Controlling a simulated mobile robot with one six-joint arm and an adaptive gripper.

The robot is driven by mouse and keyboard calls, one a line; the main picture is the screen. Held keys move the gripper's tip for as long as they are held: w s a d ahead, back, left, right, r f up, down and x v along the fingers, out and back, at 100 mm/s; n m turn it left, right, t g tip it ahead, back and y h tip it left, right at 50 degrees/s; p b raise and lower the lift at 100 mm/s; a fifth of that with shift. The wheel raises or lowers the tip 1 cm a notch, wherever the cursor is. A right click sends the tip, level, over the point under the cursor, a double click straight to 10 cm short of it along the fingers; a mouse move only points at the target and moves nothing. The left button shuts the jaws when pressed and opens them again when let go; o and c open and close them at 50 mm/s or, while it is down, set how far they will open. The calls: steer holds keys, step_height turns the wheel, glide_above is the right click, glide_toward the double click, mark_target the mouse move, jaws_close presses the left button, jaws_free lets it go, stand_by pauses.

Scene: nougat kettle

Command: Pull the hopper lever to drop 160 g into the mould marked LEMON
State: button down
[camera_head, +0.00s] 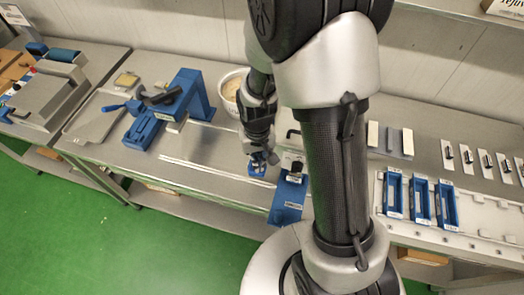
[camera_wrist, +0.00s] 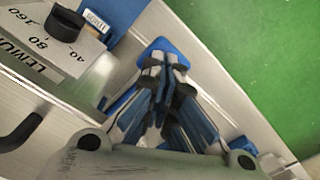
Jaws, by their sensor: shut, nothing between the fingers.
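My gripper (camera_head: 262,162) is shut and empty, pointing down by the front edge of the steel bench. In the wrist view its fingertips (camera_wrist: 166,62) are over a rounded blue piece (camera_wrist: 178,47); I cannot tell whether they touch. Left of them is a dispenser panel (camera_wrist: 28,42) with a black knob (camera_wrist: 66,24), the marks 40, 80 and 160, and large lettering like LEMON, partly cut off. A black lever-like bar (camera_wrist: 22,132) shows at lower left. A blue base with a small label (camera_head: 287,205) stands right of my gripper in the head view; its label is unreadable.
Several blue trays, one here (camera_head: 420,203), lie in a rack at right. A blue press-like frame (camera_head: 180,98) and a white bowl (camera_head: 232,88) stand left and behind. Bare bench (camera_head: 205,145) lies left of my gripper. My arm hides the centre.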

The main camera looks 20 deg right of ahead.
step_height(320, 180, up, 7)
steer(key=p, duration=0.4)
steer(key=shift+p, duration=0.3)
stand_by(0.6)
steer(key=s+r+n+t+b, duration=0.1)
steer(key=s+t+b, duration=0.3)
steer(key=s+b, duration=1.1)
steer(key=b, duration=0.8)
steer(key=shift+r+t, duration=0.2)
steer(key=shift+t, duration=0.1)
